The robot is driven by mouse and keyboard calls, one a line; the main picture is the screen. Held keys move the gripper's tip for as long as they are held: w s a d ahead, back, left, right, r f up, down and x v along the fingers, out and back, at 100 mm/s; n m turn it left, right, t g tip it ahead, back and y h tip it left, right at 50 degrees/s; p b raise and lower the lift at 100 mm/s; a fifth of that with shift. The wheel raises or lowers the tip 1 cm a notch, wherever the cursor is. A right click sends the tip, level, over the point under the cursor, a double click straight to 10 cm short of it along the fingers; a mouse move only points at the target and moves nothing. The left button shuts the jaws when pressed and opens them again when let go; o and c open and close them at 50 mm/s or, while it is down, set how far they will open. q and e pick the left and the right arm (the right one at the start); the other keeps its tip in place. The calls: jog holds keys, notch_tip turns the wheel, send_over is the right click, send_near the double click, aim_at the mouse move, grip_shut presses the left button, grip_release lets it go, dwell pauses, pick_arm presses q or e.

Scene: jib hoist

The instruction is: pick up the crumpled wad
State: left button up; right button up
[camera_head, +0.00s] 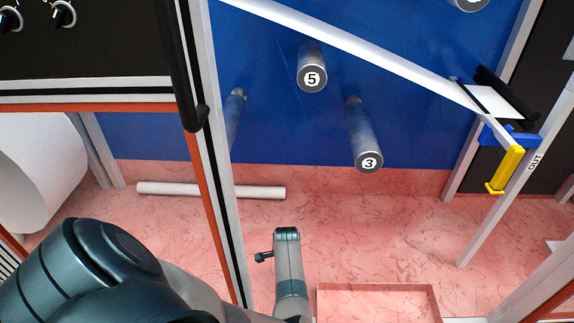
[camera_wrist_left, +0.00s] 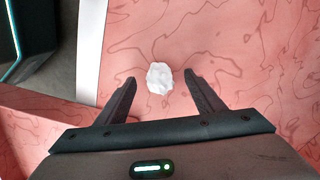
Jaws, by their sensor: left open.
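The crumpled wad (camera_wrist_left: 160,77) is small and white, and lies on the pink marbled surface in the left wrist view. My left gripper (camera_wrist_left: 159,80) is open, with one dark finger to either side of the wad in that picture. The fingers look apart from it; I cannot tell the height gap. In the head view my left arm comes in from the lower left, and its fingers do not show. I do not see the wad in the head view. My right gripper is not in view.
A pink tray (camera_head: 378,288) lies at the bottom of the head view. A white tube (camera_head: 210,190) lies by the blue panel (camera_head: 275,110), which has numbered pegs. A post stands left of centre. A white strip (camera_wrist_left: 91,50) borders the wrist view's surface.

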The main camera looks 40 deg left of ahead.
pick_arm(q)
jog(key=shift+f, duration=0.45)
jog(key=c, duration=1.1)
jog(key=shift+r, duration=0.15)
